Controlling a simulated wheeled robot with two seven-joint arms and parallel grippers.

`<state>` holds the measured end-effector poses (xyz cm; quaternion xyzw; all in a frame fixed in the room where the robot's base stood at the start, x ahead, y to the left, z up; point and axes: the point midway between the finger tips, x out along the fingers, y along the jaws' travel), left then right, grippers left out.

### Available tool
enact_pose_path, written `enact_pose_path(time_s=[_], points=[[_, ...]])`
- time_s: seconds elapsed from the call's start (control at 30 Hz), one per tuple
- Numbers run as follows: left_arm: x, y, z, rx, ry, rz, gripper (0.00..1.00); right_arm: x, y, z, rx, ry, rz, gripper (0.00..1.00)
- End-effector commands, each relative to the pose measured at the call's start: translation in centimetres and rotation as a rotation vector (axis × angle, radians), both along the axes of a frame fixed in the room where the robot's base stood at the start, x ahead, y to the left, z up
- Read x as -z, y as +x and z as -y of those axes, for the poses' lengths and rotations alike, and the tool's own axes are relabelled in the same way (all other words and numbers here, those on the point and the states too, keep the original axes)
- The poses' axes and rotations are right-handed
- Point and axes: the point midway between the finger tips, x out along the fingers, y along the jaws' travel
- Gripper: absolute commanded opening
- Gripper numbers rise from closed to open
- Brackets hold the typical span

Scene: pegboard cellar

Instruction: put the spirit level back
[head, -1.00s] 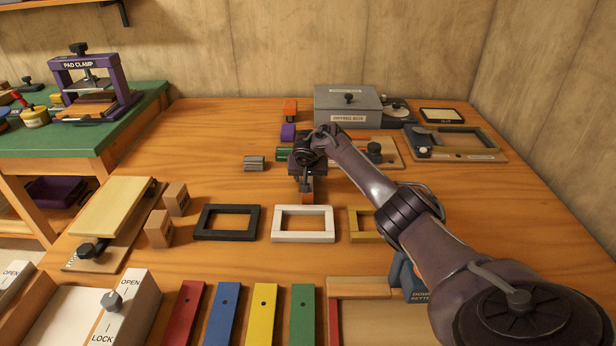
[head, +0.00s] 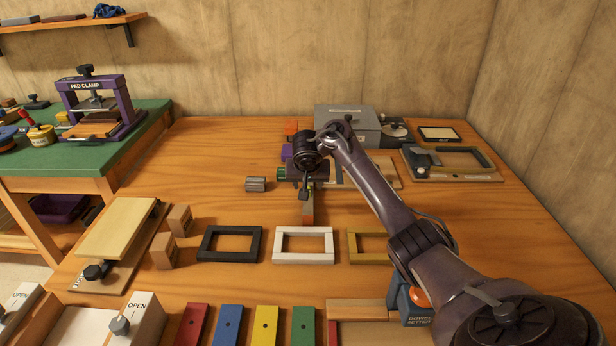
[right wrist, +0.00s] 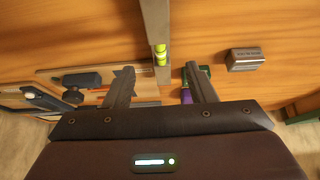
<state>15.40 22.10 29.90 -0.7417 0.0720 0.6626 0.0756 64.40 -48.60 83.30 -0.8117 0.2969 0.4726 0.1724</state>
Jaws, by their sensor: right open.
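The spirit level (head: 308,208) is a narrow grey bar in the middle of the table, behind the white frame. In the right wrist view the level (right wrist: 155,25) runs from the top edge down to between my fingers, with a yellow-green vial near its end. My right gripper (head: 306,191) is over the level's far part, partly hiding it in the head view. In the right wrist view my right gripper (right wrist: 160,82) is open, one finger on each side of the level's end, with gaps showing. My left gripper is not in view.
Black (head: 229,244), white (head: 303,259) and yellow (head: 353,246) frames lie in front. A small grey block (head: 256,184) is left of my gripper. A grey box (head: 347,120) stands behind. A wall shelf (head: 70,33) is upper left.

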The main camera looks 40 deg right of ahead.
Motion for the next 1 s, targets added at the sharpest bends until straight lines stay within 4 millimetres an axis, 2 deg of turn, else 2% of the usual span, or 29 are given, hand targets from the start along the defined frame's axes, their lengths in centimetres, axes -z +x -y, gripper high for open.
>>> enact_pose_path(time_s=[0.13, 0.27, 0.4, 0.6, 0.77, 1.0], points=[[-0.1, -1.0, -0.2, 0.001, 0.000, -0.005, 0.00, -0.8, 0.0, -0.2, 0.001, 0.005, 0.002, 0.55], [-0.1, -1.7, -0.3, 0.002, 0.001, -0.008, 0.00, -0.6, 1.3, 0.6, 0.004, 0.023, -0.004, 0.55], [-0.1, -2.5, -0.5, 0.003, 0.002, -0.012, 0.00, 0.6, 2.3, 1.6, 0.007, 0.051, -0.038, 0.55], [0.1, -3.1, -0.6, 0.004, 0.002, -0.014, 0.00, 2.5, 2.3, 2.3, 0.002, 0.082, -0.090, 0.55], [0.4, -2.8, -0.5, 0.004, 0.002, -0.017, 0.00, 4.2, 2.8, 2.8, -0.001, 0.082, -0.097, 0.55], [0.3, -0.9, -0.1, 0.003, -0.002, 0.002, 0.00, 5.8, 3.4, 3.2, -0.002, 0.081, -0.096, 0.55]])
